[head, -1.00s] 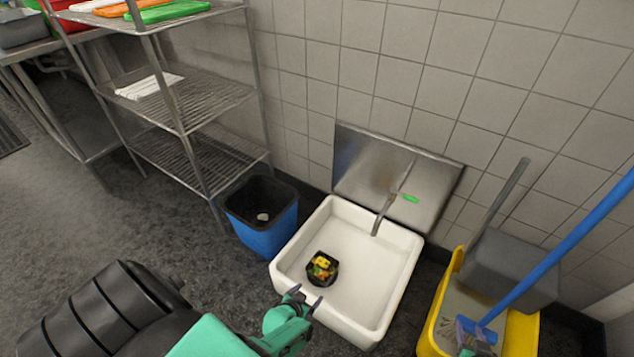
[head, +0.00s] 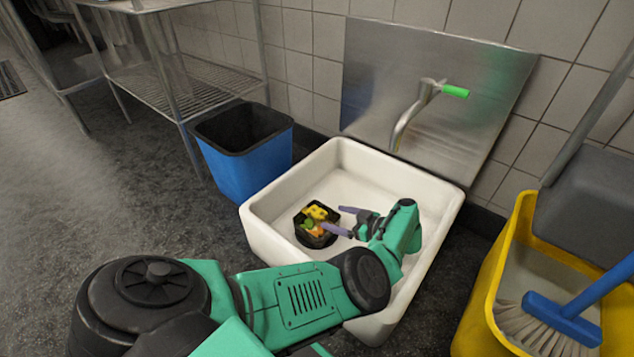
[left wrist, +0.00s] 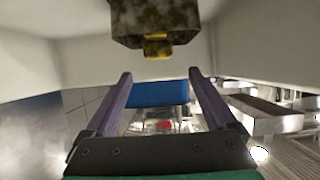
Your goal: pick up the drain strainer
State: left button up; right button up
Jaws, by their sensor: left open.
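The drain strainer (head: 314,236) is a small dark basket with yellow, green and orange scraps in it. It sits in the white floor sink (head: 262,226), toward the sink's left side. My left gripper (head: 335,219) is open inside the sink, just right of the strainer, with its purple-grey fingers pointing at it. One fingertip overlaps the strainer's right edge in the head view; I cannot tell if they touch. In the left wrist view the strainer's dark, stained body (left wrist: 155,22) shows at the top, beyond the fingertips, with nothing between the fingers. My right gripper is not in view.
A blue bin (head: 245,170) stands left of the sink, beside a wire shelf rack (head: 185,95). A tap (head: 410,120) juts over the sink's back from a steel panel. A yellow mop bucket (head: 490,290) with a blue-handled brush (head: 560,318) stands at the right.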

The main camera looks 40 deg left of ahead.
aim_at(310, 210)
pick_arm(q)
jog(key=b+x, duration=0.1)
jog(key=x, duration=0.3)
jog(key=b+x, duration=0.2)
jog(key=x, duration=0.1)
jog(key=b+x, duration=0.2)
jog(key=x, duration=0.2)
jog(key=shift+a+f, duration=0.2)
jog(key=shift+f, duration=0.2)
jog(key=shift+a, duration=0.2)
jog(key=shift+r, duration=0.15)
jog(key=shift+c, duration=0.3)
grip_shut()
